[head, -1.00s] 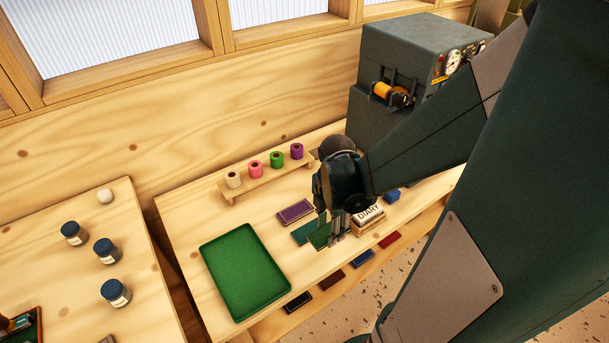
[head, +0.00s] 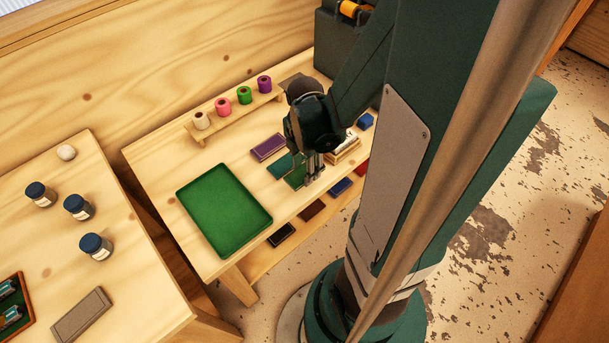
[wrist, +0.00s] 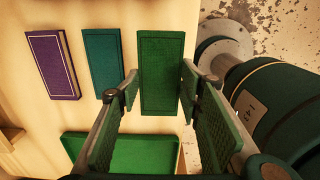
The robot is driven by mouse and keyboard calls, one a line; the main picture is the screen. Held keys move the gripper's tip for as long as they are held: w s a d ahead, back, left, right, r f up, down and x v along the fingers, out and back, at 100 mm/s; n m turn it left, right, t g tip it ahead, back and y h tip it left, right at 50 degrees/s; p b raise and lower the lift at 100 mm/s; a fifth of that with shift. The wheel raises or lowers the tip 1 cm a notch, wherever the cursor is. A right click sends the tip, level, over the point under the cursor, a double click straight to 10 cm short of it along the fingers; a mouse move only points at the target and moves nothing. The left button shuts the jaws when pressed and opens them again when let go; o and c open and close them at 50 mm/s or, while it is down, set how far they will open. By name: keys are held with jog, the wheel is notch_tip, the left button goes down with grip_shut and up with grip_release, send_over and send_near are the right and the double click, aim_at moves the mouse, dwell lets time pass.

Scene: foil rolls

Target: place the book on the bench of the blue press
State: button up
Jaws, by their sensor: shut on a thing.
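A green book (wrist: 161,70) stands out between the two fingers of my gripper (wrist: 160,100) in the wrist view. My gripper is shut on it. In the head view my gripper (head: 313,178) points down at the table's front edge, and the green book (head: 294,181) shows beside the fingers, partly hidden. I cannot tell whether it still touches the table. A teal book (wrist: 102,60) and a purple book (wrist: 52,65) lie beside it. A dark machine (head: 330,45) with an orange roller is cut off at the top; no plainly blue press or bench shows.
A green tray (head: 223,210) lies on the table left of my gripper. A rack (head: 238,116) of coloured foil rolls stands behind. Several books, including a brown one (head: 312,209), lie on a lower shelf.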

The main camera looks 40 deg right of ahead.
aim_at(304, 172)
jog(key=shift+f+b, duration=0.75)
jog(key=shift+f, duration=1.3)
jog(key=shift+f, duration=0.15)
jog(key=o, duration=0.9)
jog(key=shift+r+p, duration=2)
jog(key=shift+r, duration=4.15)
